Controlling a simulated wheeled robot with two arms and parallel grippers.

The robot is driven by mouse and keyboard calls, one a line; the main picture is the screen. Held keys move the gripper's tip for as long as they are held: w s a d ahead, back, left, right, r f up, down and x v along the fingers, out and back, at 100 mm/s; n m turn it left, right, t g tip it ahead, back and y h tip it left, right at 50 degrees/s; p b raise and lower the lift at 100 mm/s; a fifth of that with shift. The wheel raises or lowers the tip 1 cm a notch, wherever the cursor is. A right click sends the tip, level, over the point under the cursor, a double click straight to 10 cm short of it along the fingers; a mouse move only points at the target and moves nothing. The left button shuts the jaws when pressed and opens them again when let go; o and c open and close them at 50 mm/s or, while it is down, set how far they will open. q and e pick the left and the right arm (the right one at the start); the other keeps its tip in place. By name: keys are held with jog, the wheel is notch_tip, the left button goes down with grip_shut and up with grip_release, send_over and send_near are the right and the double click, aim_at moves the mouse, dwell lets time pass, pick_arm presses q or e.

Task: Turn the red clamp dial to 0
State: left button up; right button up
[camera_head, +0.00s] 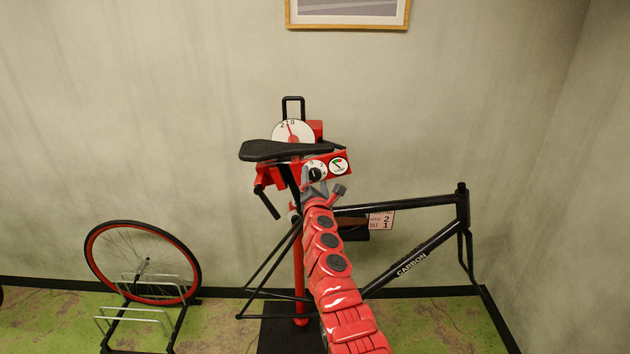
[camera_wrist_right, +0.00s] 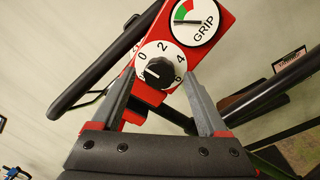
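A small white mark on the knob (camera_wrist_right: 159,71) appears to face left, near the 0. My right gripper (camera_wrist_right: 158,76) is open, its two grey fingers on either side of the knob; I cannot tell whether they touch it. In the head view my right gripper (camera_head: 316,187) partly covers the dial. My left gripper is not in view.
A GRIP gauge (camera_wrist_right: 196,20) sits beside the dial. The black saddle (camera_head: 285,150) and a larger white dial (camera_head: 292,131) are close by. The black bicycle frame (camera_head: 410,262) extends right. A wheel (camera_head: 143,262) stands in a rack on the left.

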aim_at(314, 175)
jog(key=shift+s+r+p, duration=0.25)
jog(key=shift+p, duration=0.25)
jog(key=s+p, duration=0.2)
jog(key=p, duration=0.2)
jog(key=shift+s, duration=0.3)
jog(key=s+f+p, duration=0.1)
jog(key=s+p, duration=0.1)
jog(key=s, duration=1.2)
jog(key=shift+s+d+f, duration=0.15)
jog(key=shift+d, duration=0.3)
